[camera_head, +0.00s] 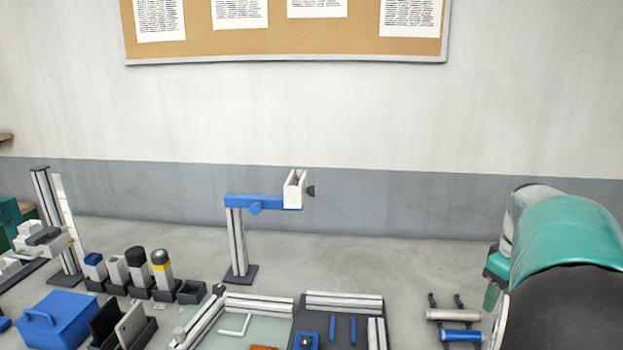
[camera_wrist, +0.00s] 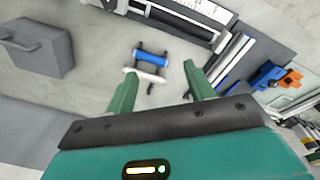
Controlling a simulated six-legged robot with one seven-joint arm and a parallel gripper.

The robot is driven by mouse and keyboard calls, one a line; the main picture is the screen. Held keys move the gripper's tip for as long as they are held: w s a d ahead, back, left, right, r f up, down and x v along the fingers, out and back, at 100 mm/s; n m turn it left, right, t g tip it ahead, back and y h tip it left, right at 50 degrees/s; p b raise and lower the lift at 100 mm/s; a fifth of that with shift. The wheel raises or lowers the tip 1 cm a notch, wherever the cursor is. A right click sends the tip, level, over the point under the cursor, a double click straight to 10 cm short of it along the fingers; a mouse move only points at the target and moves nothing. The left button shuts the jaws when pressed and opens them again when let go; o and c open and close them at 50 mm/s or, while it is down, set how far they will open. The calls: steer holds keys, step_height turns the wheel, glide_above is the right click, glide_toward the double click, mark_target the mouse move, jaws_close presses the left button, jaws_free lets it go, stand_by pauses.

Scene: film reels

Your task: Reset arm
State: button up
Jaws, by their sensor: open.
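My gripper (camera_wrist: 161,92) shows in the wrist view with its two green fingers spread apart and nothing between them. Beyond the fingertips lies a small rack with a blue roller (camera_wrist: 151,57) and a white roller (camera_wrist: 145,76), apart from the gripper. In the head view, my green arm fills the right side. The same blue roller (camera_head: 460,335) and white roller (camera_head: 453,314) lie just left of it. The gripper's fingertips are mostly hidden behind the arm there; only a bit of green shows at its left edge.
A blue-armed stand (camera_head: 236,245) rises mid-bench. Left of it are several canisters (camera_head: 161,268) in dark holders and a blue box (camera_head: 58,320). Metal rails (camera_head: 343,301) lie at the front. A grey case (camera_wrist: 38,45) shows in the wrist view. Bench between stand and rollers is clear.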

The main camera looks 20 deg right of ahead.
steer(key=w+a+r+t, duration=0.1)
steer(key=w+a, duration=0.1)
steer(key=a, duration=0.8)
steer(key=w+a+r+t, duration=0.1)
steer(key=w+a+r, duration=0.1)
steer(key=a, duration=0.8)
steer(key=s+a+f+t, duration=0.1)
steer(key=s+a+f, duration=0.1)
steer(key=a, duration=0.7)
steer(key=s+a+f+m+t, duration=0.1)
steer(key=s+a, duration=0.4)
steer(key=a, duration=0.5)
steer(key=shift+s+f+t+y, duration=0.3)
steer(key=shift+f+y, duration=0.1)
steer(key=shift+f, duration=0.2)
steer(key=shift+w, duration=0.1)
steer(key=c, duration=0.4)
steer(key=shift+o, duration=0.2)
steer(key=shift+d, duration=0.2)
